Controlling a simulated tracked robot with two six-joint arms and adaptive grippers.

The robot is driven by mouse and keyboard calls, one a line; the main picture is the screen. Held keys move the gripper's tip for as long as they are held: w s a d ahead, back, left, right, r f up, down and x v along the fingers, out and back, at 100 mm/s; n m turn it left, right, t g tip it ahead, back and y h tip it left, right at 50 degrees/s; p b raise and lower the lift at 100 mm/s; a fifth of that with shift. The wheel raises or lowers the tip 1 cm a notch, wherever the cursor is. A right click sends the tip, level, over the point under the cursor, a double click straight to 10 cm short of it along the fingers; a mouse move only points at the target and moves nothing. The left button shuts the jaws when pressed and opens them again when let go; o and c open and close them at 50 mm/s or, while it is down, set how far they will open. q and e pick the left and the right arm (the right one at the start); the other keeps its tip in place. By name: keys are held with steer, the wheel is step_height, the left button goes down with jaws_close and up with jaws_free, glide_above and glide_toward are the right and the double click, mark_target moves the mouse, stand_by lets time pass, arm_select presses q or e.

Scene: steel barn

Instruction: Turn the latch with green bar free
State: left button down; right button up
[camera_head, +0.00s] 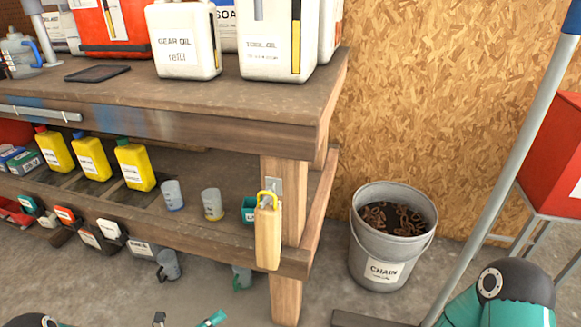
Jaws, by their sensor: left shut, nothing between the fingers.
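No latch with a green bar can be made out in this view. A yellow block with a yellow loop (268,235) hangs on a small metal plate at the front leg of the workbench; I cannot tell exactly what it is. My left gripper (190,320) shows only in small part at the bottom edge, low in front of the bench and apart from it. It is shut and empty. My right arm shows at the lower right, but its gripper is out of view.
The wooden workbench (225,135) fills the left, with white oil jugs (183,40) on top and yellow bottles (135,167) on its shelf. A metal bucket labelled chain (383,272) stands on the floor to its right. A grey pole (510,155) slants up at the right.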

arm_select(q)
steer(key=s+d+m+g+h, duration=0.1)
steer(key=s+d+m+g, duration=1.4)
steer(key=s, duration=0.2)
steer(key=s+a+f+m+g+y+p, duration=0.1)
steer(key=s+a+f+m+g+y, duration=0.15)
steer(key=s+m+y, duration=0.55)
steer(key=s+a+f+m+t+y, duration=0.15)
steer(key=a+f+m, duration=0.35)
steer(key=m, duration=0.6)
steer(key=w+m+t, duration=0.4)
steer(key=w+m, duration=0.1)
steer(key=w, duration=0.1)
step_height(320, 180, up, 38)
steer(key=p, duration=3.8)
steer(key=shift+a+f+y, duration=0.2)
steer(key=shift+y, duration=0.15)
steer(key=shift+w, duration=0.1)
steer(key=shift+a, duration=0.1)
